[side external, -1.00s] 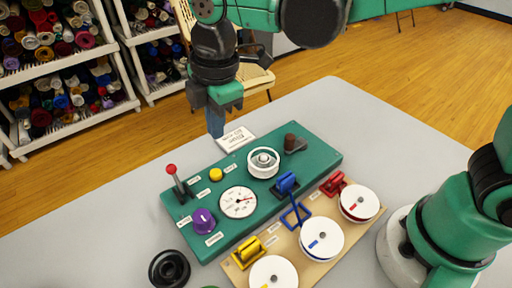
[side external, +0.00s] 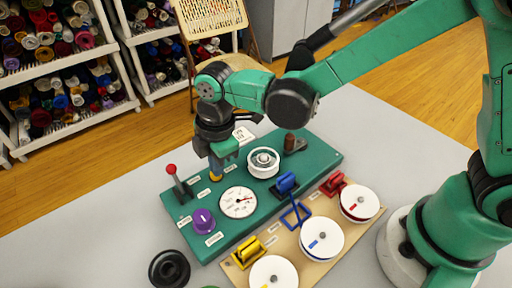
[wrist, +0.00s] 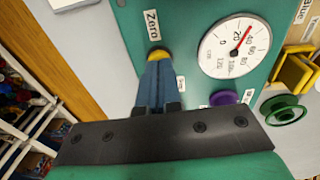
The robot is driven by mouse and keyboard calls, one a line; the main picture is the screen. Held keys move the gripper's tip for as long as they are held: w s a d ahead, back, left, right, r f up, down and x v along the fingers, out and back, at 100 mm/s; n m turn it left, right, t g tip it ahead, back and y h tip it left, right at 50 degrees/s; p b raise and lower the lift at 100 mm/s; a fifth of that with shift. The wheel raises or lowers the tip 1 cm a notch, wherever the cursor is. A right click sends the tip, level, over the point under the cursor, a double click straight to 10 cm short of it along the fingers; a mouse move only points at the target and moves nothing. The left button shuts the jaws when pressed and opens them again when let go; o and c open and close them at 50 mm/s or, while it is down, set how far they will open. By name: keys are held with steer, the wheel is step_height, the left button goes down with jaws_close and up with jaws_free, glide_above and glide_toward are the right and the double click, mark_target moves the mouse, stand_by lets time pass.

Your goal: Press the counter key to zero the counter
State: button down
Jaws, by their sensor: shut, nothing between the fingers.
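The counter key is a round yellow button (side external: 216,178) on the green panel (side external: 268,215), beside the white dial. In the wrist view the yellow button (wrist: 158,53) sits by a label reading "Zero", with only its far edge showing past my fingertips. My gripper (side external: 215,170) is shut and empty, pointing down over the button. Its blue fingers (wrist: 157,63) cover the near part of the button. I cannot tell whether the button is pressed down. The white dial (wrist: 234,46) has a red needle pointing up and right between 20 and 40.
A red-knobbed lever (side external: 172,170) stands left of the button, a purple knob (side external: 203,221) in front, and a white round dial knob (side external: 263,162) to the right. A wooden board (side external: 290,240) with spools and coloured clamps lies in front. A dark ring (side external: 169,269) lies front left.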

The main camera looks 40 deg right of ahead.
mark_target(230, 178)
steer(key=shift+f, duration=0.95)
steer(key=shift+w, duration=0.1)
step_height(230, 178, up, 14)
steer(key=s, duration=0.1)
steer(key=shift+s+d+r, duration=0.2)
steer(key=shift+s+d, duration=0.1)
steer(key=shift+d, duration=0.05)
steer(key=s+d+f+m+t, duration=0.1)
steer(key=s+d+m+t, duration=0.1)
steer(key=d+m, duration=0.6)
steer(key=s+d+f+m+t, duration=0.2)
steer(key=s+d+m+t, duration=0.1)
steer(key=d+m, duration=0.5)
steer(key=shift+d+m+t+h, duration=0.3)
steer(key=shift+m+t, duration=0.2)
steer(key=shift+m, duration=0.5)
